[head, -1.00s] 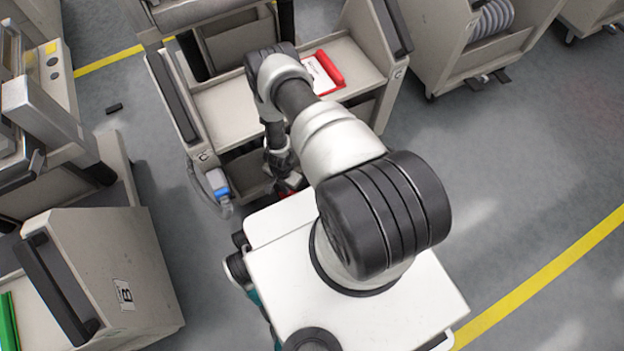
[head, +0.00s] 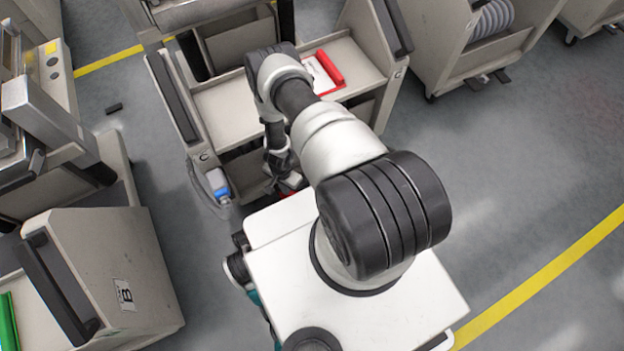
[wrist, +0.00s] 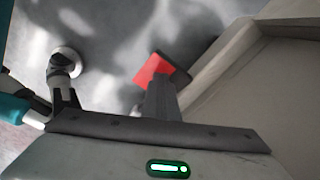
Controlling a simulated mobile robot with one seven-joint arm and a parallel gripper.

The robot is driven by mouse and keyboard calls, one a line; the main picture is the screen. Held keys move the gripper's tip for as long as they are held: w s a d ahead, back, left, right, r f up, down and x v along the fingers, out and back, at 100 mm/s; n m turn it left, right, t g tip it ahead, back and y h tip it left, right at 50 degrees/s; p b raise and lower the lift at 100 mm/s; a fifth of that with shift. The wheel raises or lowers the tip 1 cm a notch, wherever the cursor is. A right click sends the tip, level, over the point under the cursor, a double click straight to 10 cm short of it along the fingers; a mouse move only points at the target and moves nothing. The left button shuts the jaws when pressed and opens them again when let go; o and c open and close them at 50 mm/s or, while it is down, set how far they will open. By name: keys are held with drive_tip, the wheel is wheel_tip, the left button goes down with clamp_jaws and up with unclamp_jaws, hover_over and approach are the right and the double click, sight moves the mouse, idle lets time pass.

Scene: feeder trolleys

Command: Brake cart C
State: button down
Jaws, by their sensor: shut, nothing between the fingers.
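The cart in front of me (head: 235,110) is beige, with a red clip or folder on its shelf; I cannot read a letter on it. My gripper (head: 283,180) is low at the cart's near side, partly hidden behind my arm. In the wrist view my gripper (wrist: 161,85) has its fingers shut together, with nothing held. A red pedal (wrist: 150,70) with a dark edge shows at the fingertips, low beside the cart's beige frame (wrist: 215,65). The fingers overlap the pedal in the picture; I cannot tell whether they touch it.
A cart labelled B (head: 122,294) stands at lower left, with a green item on it. A blue-and-clear bottle (head: 219,187) hangs at the front cart's near left corner. Another cart (head: 455,50) stands at upper right. Grey floor (head: 520,170) is clear to the right.

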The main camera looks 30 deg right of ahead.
idle(0.3)
wheel_tip(320, 180, up, 10)
drive_tip(key=p, duration=0.7)
drive_tip(key=shift+s, duration=0.1)
idle(0.5)
